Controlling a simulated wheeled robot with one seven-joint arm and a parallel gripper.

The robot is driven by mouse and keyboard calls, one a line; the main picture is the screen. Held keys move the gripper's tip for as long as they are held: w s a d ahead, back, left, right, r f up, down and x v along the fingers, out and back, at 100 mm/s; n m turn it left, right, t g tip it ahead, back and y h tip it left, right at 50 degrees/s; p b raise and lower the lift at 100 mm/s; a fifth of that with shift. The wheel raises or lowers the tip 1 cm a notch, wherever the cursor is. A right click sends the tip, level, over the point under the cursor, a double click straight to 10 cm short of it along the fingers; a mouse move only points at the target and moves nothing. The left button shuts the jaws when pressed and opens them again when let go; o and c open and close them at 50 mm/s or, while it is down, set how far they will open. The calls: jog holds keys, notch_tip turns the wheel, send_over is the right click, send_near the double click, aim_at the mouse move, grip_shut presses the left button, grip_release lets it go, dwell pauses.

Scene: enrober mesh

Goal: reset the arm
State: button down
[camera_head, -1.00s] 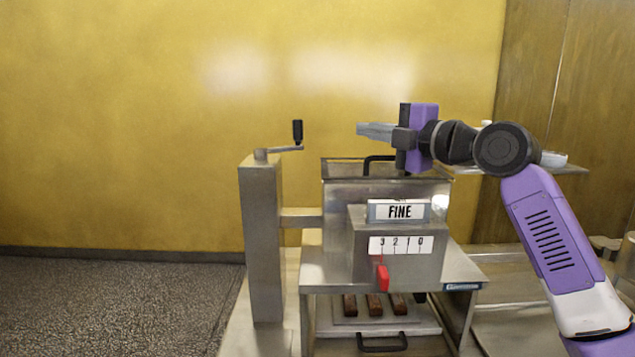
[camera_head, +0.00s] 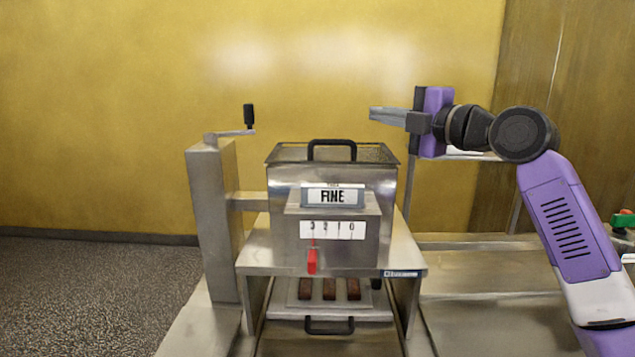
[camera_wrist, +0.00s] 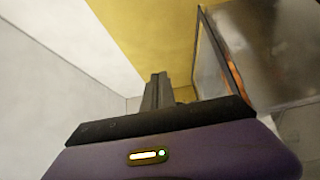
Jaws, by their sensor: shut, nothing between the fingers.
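My gripper (camera_head: 388,115) is up at the right of the machine in the head view, pointing left, with purple and black parts behind it. Its fingers are together and hold nothing. They also show closed in the wrist view (camera_wrist: 157,92). The steel enrober (camera_head: 333,205) stands below and to the left of the gripper, apart from it. The enrober carries a FINE label (camera_head: 333,196), a scale plate marked 3 2 1 0 (camera_head: 333,230) and a red lever (camera_head: 312,261) under the 3 end of the scale. The hopper on top has a black handle (camera_head: 332,146).
A steel post (camera_head: 213,225) with a crank (camera_head: 249,117) stands left of the enrober. Several brown bars lie on a tray (camera_head: 340,313) with a black handle under it. A steel counter (camera_head: 480,300) extends right. The air left of my gripper is clear.

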jog(key=shift+w+a+r+m, duration=0.15)
jog(key=shift+r+m, duration=0.1)
jog(key=shift+m, duration=0.35)
notch_tip(320, 180, up, 4)
jog(key=d+m+t, duration=0.1)
jog(key=m+t, duration=0.1)
jog(key=m, duration=0.1)
jog(key=s+d+f+m+t+h, duration=0.3)
jog(key=s+d+f+m+t, duration=0.15)
jog(key=m, duration=0.35)
jog(key=s+d+f+m+t+h+p, duration=0.15)
jog(key=s+f+m+h, duration=0.25)
jog(key=s+f+m, duration=0.6)
jog(key=s+d+f+m+h, duration=0.2)
jog(key=s+f+m+h, duration=0.2)
jog(key=s+f, duration=0.7)
jog(key=s+f+g, duration=0.2)
jog(key=s+f, duration=0.4)
jog(key=s, duration=0.5)
jog(key=s+a+f+g+p, duration=0.1)
jog(key=s+f+g, duration=0.2)
jog(key=s, duration=0.9)
jog(key=s+f+g, duration=0.2)
jog(key=s+f, duration=0.8)
jog(key=s, duration=0.2)
jog(key=shift+a+n+p, duration=0.15)
jog(key=shift+n+p, duration=0.2)
jog(key=shift+n, duration=0.05)
